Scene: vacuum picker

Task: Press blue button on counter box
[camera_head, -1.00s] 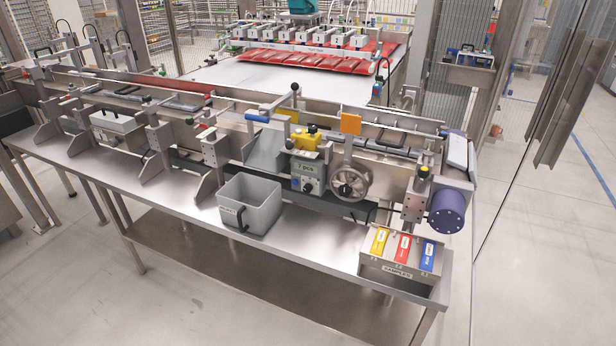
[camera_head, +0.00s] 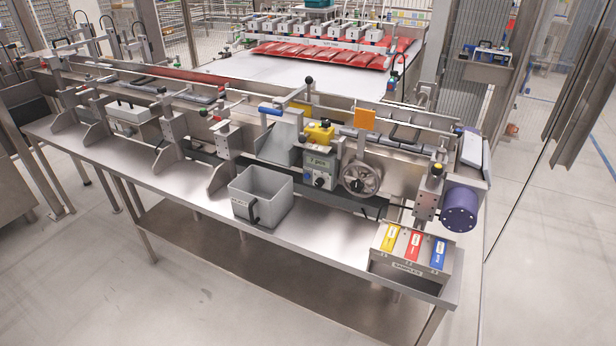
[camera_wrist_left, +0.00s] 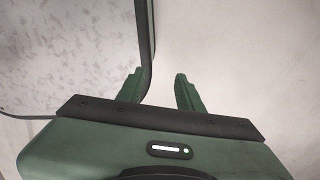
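The grey counter box (camera_head: 328,172) stands on the steel bench, with a "7 pcs" display on its front. A small blue button (camera_head: 307,173) sits on the lower left of its face, beside a dark knob (camera_head: 319,182). Neither of my grippers shows in the head view. In the left wrist view my left gripper (camera_wrist_left: 158,77) has its two green fingers apart, with nothing between them but a dark edge and pale floor beyond. The counter box does not show in that view.
A grey bin (camera_head: 282,212) stands left of the counter box. A yellow part (camera_head: 320,131) sits above it, and a handwheel (camera_head: 361,179) is to its right. A samples holder (camera_head: 385,260) is at the bench's right end. The floor in front is clear.

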